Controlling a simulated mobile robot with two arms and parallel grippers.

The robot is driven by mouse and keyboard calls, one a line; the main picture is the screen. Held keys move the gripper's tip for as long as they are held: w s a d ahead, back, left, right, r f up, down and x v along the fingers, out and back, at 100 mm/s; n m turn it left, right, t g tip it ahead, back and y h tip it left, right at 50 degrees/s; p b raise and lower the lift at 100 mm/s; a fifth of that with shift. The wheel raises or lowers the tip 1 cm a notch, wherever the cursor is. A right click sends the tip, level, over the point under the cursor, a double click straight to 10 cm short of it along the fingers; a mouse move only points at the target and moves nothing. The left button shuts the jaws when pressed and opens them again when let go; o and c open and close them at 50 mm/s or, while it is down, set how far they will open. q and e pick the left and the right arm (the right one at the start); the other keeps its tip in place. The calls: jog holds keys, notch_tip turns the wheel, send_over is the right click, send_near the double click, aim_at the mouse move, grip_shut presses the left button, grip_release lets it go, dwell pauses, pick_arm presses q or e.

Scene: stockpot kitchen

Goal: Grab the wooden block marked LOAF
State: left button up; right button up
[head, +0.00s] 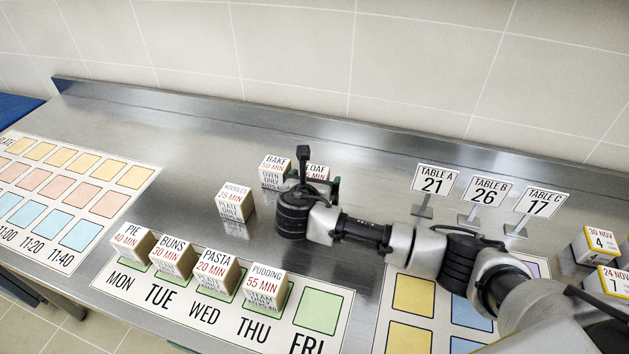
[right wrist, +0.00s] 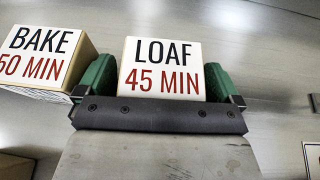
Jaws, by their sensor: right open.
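The wooden block marked LOAF (head: 317,171) stands at the back of the steel counter, partly hidden behind my right wrist in the head view. In the right wrist view its white face reads LOAF 45 MIN (right wrist: 162,68). My right gripper (head: 313,187) is at this block. In the right wrist view the green fingers of my right gripper (right wrist: 161,85) are open, one on each side of the block. I cannot tell whether either finger touches it. My left gripper is not in view.
The BAKE block (head: 273,172) stands close to the left of LOAF, near one finger. The NOODLES block (head: 236,201) is further left. PIE, BUNS, PASTA and PUDDING (head: 266,287) stand on the weekday mat (head: 335,298). Table signs (head: 434,180) stand to the right.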

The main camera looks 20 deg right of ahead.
jog(key=c, duration=1.1)
jog(key=shift+o, duration=0.2)
jog(key=shift+r, duration=0.1)
